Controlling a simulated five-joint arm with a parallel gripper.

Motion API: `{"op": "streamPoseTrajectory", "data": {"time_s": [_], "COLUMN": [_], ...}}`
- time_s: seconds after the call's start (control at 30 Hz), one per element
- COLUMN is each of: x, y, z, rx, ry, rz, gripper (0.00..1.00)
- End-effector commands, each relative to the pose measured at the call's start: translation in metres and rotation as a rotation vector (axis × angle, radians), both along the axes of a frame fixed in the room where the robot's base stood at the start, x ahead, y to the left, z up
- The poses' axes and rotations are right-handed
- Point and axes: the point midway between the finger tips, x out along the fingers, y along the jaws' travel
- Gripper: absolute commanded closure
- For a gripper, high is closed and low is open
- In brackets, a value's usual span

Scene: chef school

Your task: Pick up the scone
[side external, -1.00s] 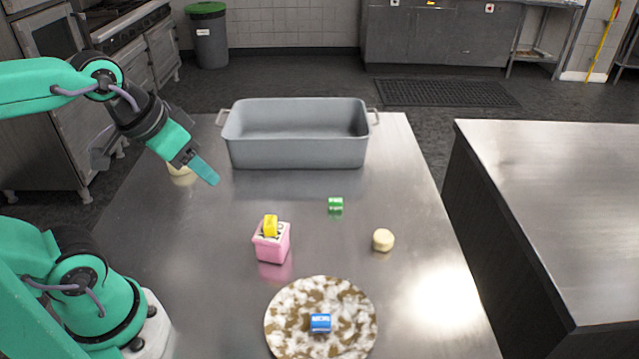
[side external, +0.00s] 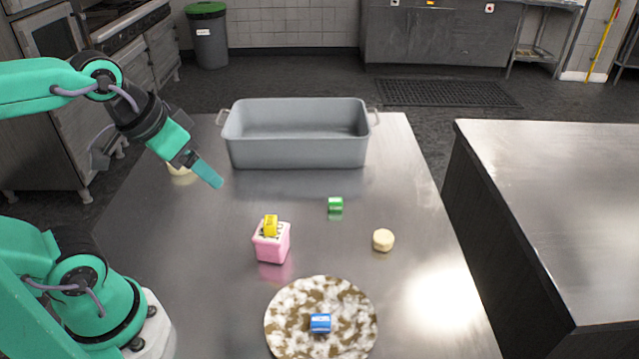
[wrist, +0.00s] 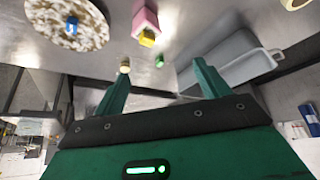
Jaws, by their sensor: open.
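A small pale-cream round piece (side external: 383,240), which looks like the scone, lies on the steel table right of centre. It also shows in the wrist view (wrist: 124,66), near the tip of the left finger in that picture. My gripper (side external: 216,182) hangs above the table at the left, in front of the grey pan and well apart from the scone. In the wrist view my gripper (wrist: 160,69) has its fingers spread with nothing held between them.
A grey pan (side external: 297,154) stands at the back. A pink box (side external: 272,247) bears a yellow block (side external: 270,226). A green cube (side external: 335,204) lies nearby. A mottled round board (side external: 290,325) holds a blue block (side external: 320,323). A cream item (side external: 178,170) is partly hidden behind my gripper.

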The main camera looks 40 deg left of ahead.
Motion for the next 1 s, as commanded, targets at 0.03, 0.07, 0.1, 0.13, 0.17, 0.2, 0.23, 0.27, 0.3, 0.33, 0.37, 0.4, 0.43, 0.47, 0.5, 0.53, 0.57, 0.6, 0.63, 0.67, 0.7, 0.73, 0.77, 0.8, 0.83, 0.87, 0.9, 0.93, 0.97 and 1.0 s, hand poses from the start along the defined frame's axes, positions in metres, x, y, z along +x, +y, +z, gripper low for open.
{"op": "streamPoseTrajectory", "data": {"time_s": [0.03,0.07,0.1,0.13,0.17,0.2,0.23,0.27,0.3,0.33,0.37,0.4,0.43,0.47,0.5,0.53,0.57,0.6,0.63,0.67,0.7,0.73,0.77,0.8,0.83,0.87,0.9,0.93,0.97,1.0], "x": [0.0,0.0,0.0,0.0,0.0,0.001,0.002,0.003,0.005,0.006,0.008,0.012,0.014,0.018,0.023,0.026,0.031,0.037,0.042,0.047,0.054,0.059,0.065,0.072,0.077,0.082,0.09,0.095,0.1,0.108], "y": [0.0,0.0,0.0,0.0,0.0,0.0,-0.001,-0.001,-0.001,-0.002,-0.002,-0.003,-0.004,-0.005,-0.007,-0.008,-0.009,-0.011,-0.013,-0.015,-0.017,-0.019,-0.021,-0.024,-0.026,-0.028,-0.031,-0.033,-0.036,-0.039], "z": [0.0,0.0,0.0,0.0,0.0,0.001,0.001,0.002,0.002,0.003,0.004,0.005,0.006,0.007,0.009,0.01,0.012,0.013,0.015,0.015,0.017,0.018,0.018,0.019,0.019,0.019,0.019,0.019,0.019,0.018], "rx": [0.0,0.0,0.0,0.0,0.0,-0.001,0.0,-0.001,-0.002,-0.002,-0.003,-0.003,-0.004,-0.004,-0.006,-0.006,-0.007,-0.008,-0.009,-0.009,-0.01,-0.011,-0.011,-0.013,-0.013,-0.013,-0.013,-0.014,-0.013,-0.013], "ry": [0.0,0.0,0.0,0.0,0.001,0.002,0.003,0.004,0.007,0.01,0.014,0.019,0.024,0.029,0.038,0.044,0.051,0.062,0.068,0.076,0.086,0.094,0.102,0.111,0.119,0.127,0.138,0.146,0.153,0.164], "rz": [0.0,0.0,0.0,0.0,0.0,0.0,-0.001,-0.002,-0.003,-0.005,-0.006,-0.007,-0.009,-0.011,-0.014,-0.018,-0.021,-0.025,-0.028,-0.031,-0.035,-0.037,-0.041,-0.044,-0.046,-0.05,-0.054,-0.057,-0.06,-0.064], "gripper": [0.25,0.25,0.25,0.25,0.25,0.25,0.25,0.25,0.25,0.25,0.25,0.25,0.25,0.25,0.25,0.25,0.25,0.25,0.25,0.25,0.25,0.25,0.25,0.25,0.25,0.25,0.25,0.25,0.25,0.25]}}
